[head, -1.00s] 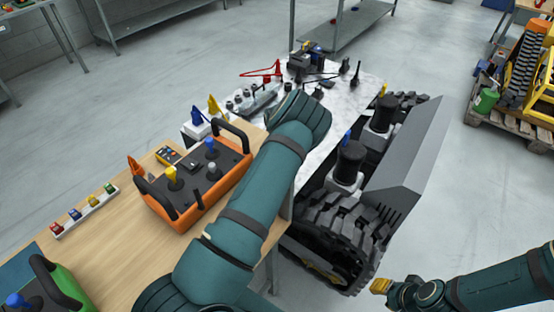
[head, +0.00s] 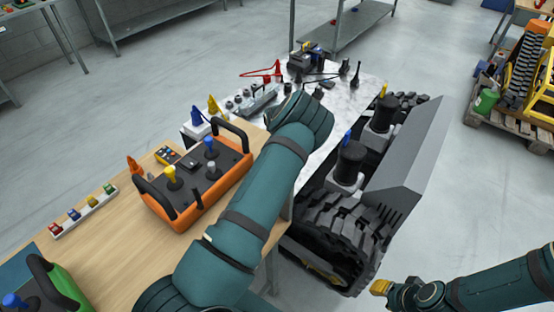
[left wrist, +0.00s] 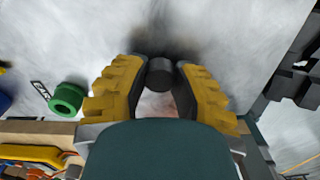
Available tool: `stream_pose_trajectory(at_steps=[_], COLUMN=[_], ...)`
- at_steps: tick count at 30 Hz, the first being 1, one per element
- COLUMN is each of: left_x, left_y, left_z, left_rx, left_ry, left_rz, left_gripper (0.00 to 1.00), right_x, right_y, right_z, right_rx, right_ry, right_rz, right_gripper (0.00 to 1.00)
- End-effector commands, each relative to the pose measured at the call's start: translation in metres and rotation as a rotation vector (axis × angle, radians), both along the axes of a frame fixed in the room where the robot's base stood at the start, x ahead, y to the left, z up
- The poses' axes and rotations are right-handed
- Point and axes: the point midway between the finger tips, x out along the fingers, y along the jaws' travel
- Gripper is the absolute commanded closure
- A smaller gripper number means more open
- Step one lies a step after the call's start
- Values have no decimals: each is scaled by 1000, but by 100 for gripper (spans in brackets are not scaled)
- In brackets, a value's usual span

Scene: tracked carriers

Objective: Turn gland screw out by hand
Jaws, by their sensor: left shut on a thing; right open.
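In the left wrist view the yellow-padded fingers of my left gripper (left wrist: 160,80) are closed around a dark, round-ended piece, which I take to be the gland screw (left wrist: 160,72). Its far side and whatever it sits in are hidden or blurred. In the head view my left arm reaches over the bench and hides its own gripper and the held piece. My right gripper (head: 381,287) shows small at the lower right, with yellow fingertips. It is open, away from the bench and beside the tracked carrier (head: 400,160).
An orange remote control (head: 205,200) stands on the wooden bench top (head: 115,245). The marble-patterned top (head: 345,95) holds several small parts and tools. A green ring (left wrist: 66,98) lies left of my left gripper.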

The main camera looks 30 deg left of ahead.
Motion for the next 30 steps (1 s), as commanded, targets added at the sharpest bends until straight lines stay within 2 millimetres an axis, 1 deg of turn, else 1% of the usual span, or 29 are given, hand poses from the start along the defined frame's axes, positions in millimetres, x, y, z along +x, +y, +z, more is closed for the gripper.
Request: stream_pose_trajectory(at_steps=[2,18,22,29,30], left_x=[0,-1,-1,-1,-1], left_y=[0,0,0,0,0], left_z=[-1,-1,-1,-1,-1], left_rx=[0,0,0,-1,-1], left_ry=[2,3,3,3,3], left_rz=[55,741,825,837,837], left_gripper=[98,98,98,98,64], right_x=[0,0,0,0,0], right_y=[0,0,0,0,0], right_z=[0,-1,-1,-1,-1], right_rx=[0,0,0,0,0], right_ry=[0,0,0,0,0], right_rz=[0,0,0,0,0], right_gripper=[66,66,66,66,66])
